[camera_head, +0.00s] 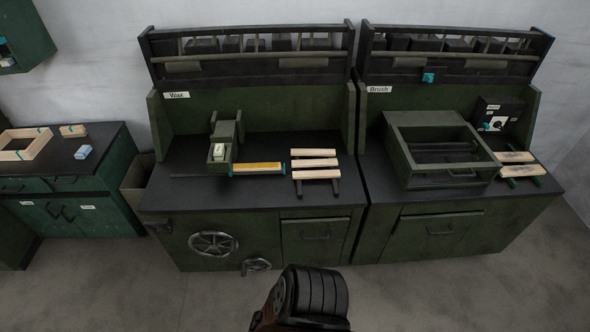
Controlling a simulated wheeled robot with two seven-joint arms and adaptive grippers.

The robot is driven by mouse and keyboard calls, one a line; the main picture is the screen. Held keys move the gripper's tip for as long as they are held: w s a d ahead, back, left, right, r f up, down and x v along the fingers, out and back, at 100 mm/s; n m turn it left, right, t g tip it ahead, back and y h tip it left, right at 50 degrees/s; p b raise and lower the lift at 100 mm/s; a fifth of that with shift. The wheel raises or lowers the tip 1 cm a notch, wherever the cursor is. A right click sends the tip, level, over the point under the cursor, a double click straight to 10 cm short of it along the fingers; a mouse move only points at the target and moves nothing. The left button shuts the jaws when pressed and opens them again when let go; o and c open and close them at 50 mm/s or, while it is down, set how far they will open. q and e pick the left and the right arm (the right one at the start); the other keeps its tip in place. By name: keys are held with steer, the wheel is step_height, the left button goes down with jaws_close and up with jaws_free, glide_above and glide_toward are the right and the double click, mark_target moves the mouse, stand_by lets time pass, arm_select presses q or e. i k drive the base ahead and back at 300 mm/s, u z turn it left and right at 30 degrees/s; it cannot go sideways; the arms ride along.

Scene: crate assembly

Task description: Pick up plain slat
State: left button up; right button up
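Three plain pale wooden slats lie in a row across dark supports on the Wax bench: a back slat (313,152), a middle slat (314,162) and a front slat (316,174). They lie roughly parallel with small gaps. A yellow-topped slat (257,168) lies to their left, by the green wax fixture (227,132). Two more slats, a back one (513,157) and a front one (521,170), rest on the right side of the Brush bench and carry darker marks. Neither of my grippers shows in this view.
A green box-shaped frame (402,160) stands on the Brush bench. A small control box (497,113) is behind the marked slats. The Wax benchtop (240,192) is clear along its front. A wooden frame (35,147) lies on the left cabinet.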

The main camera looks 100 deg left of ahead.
mark_target(268, 165)
steer(key=i, duration=0.9)
steer(key=u, duration=4.2)
